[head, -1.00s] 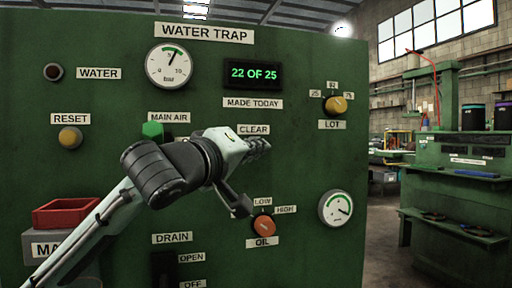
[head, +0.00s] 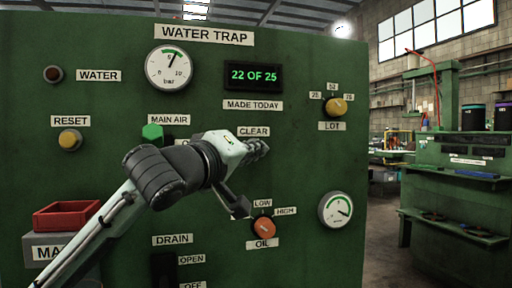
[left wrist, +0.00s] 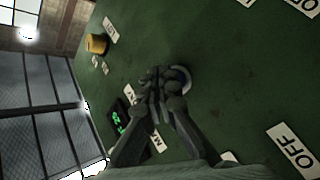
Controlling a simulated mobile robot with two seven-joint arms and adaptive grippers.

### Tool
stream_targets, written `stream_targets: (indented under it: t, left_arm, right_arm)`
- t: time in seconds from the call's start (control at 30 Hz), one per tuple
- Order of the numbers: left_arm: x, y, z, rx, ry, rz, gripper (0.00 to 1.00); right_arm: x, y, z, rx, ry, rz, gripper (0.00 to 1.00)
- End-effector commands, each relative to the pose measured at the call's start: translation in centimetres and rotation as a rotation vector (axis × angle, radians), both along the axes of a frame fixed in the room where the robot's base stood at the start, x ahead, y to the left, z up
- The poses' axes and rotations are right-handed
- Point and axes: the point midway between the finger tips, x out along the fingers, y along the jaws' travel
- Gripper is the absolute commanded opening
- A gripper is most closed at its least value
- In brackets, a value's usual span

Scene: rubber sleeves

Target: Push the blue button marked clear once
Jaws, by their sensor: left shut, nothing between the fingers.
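The clear label (head: 254,131) is on the green panel in the head view. The button below it is hidden there by my left gripper (head: 262,149). In the left wrist view, a round button (left wrist: 184,77) with a bluish-grey edge shows partly behind the left fingertips (left wrist: 160,82); its colour is hard to make out. The left gripper is shut and empty, its fingertips overlapping the button in that view. I cannot tell whether they touch it. My right gripper is in neither view.
The panel also carries a green main air knob (head: 152,132), a yellow reset button (head: 70,140), a yellow lot knob (head: 336,106) and an orange oil knob (head: 264,227). A red tray (head: 66,216) stands at lower left.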

Motion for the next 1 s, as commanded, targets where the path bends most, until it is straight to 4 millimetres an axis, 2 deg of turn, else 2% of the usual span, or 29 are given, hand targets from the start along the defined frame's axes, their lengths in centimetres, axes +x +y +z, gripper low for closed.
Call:
stream_targets:
  t: [1.0]
  left_arm:
    - [0.66, 0.21, -0.01, 0.0, -0.001, -0.001, 0.0]
  right_arm:
    - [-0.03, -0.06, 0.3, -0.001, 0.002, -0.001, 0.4]
